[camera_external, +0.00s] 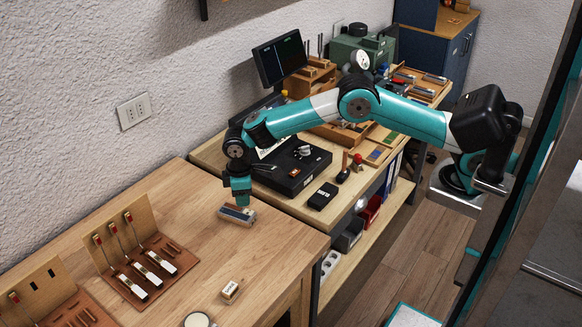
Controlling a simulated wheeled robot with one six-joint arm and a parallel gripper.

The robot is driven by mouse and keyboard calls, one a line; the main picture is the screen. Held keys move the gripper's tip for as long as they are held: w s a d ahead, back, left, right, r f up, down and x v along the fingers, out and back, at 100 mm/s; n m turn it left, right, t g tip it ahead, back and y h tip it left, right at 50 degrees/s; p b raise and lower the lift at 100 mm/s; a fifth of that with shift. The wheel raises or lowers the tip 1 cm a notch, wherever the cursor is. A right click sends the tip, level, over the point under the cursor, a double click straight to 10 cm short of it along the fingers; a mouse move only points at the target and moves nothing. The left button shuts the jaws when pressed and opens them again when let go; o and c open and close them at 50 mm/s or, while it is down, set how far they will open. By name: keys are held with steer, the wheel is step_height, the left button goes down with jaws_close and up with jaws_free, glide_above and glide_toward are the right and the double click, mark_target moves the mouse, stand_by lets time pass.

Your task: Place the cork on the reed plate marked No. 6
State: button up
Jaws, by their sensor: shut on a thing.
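My gripper (239,205) points down at the far right part of the near wooden bench. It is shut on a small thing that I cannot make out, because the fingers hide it. Right at the fingertips is a small grey-blue block or holder (228,214), close to the bench top; I cannot tell if they touch. Several slim pale plates (132,287) with dark ends lie on the brown rack base at the left; these may be the reed plates. No number is legible. I cannot clearly pick out the cork.
A tan block with a white label (230,290) and a round pale-topped dish (197,320) are near the bench's front edge. An upright wooden board (118,232) stands behind the rack. A black device (294,165) is on the farther bench. The bench middle is clear.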

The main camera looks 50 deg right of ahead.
mark_target(244, 216)
steer(key=shift+f+p, duration=0.35)
steer(key=shift+f, duration=2.3)
steer(key=o, duration=0.9)
step_height(244, 216, up, 12)
steer(key=shift+r+b, duration=0.1)
steer(key=shift+b, duration=1.15)
steer(key=shift+d+r, duration=0.2)
steer(key=shift+r, duration=0.15)
steer(key=s+d+r+y, duration=0.2)
steer(key=s+d+r, duration=0.8)
steer(key=s+d, duration=0.45)
steer(key=s, duration=0.4)
steer(key=s+d+m+y, duration=0.1)
steer(key=s+d, duration=0.2)
steer(key=s, duration=0.4)
steer(key=s+d+f+m+y, duration=0.1)
steer(key=s+d, duration=0.1)
steer(key=s, duration=0.5)
steer(key=shift+d, duration=0.25)
